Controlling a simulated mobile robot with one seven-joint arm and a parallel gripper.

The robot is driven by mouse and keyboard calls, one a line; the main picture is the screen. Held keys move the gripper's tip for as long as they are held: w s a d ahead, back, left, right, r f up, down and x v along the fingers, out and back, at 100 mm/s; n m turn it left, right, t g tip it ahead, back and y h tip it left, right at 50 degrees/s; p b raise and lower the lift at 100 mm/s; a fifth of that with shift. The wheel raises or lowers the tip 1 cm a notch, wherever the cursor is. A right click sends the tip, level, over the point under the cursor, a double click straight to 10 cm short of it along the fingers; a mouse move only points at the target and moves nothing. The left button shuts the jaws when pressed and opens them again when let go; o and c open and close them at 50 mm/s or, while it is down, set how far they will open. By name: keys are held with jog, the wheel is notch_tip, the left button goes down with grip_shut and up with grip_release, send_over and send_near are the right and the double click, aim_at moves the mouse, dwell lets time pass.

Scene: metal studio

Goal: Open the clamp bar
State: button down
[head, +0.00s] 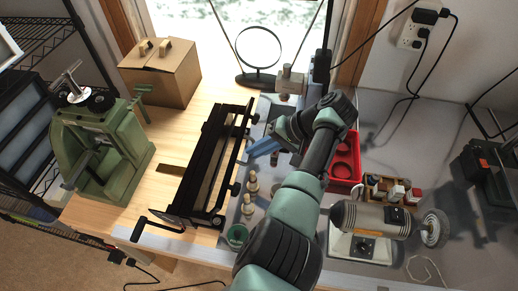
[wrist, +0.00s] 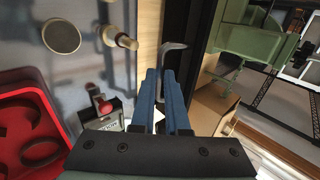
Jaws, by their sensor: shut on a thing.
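A long black bending machine (head: 208,160) lies lengthwise on the wooden bench, with a dark bar along its right side and round knobs on that side. In the wrist view its black body (wrist: 184,40) runs upward just right of my fingers. My gripper (head: 251,152) has blue fingers and reaches in from the right at the machine's right side. In the wrist view my gripper (wrist: 162,74) is shut on a grey bent lever (wrist: 173,47), whose hooked end shows past the fingertips. The lever's lower part is hidden between the fingers. I cannot tell whether the clamp bar is raised.
A green press (head: 105,145) and a cardboard box (head: 160,75) stand left. A round mirror (head: 258,50) is behind. A red tray (head: 345,165), a bench grinder (head: 368,222) and several small wooden-handled tools (head: 250,188) are on the right. A crank handle (head: 150,228) sticks out at the front.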

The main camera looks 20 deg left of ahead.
jog(key=shift+d+f, duration=0.1)
jog(key=shift+f, duration=0.15)
jog(key=c, duration=0.9)
grip_release()
jog(key=shift+r, duration=0.2)
jog(key=v, duration=1.3)
jog(key=shift+f+b, duration=0.15)
jog(key=shift+b, duration=0.25)
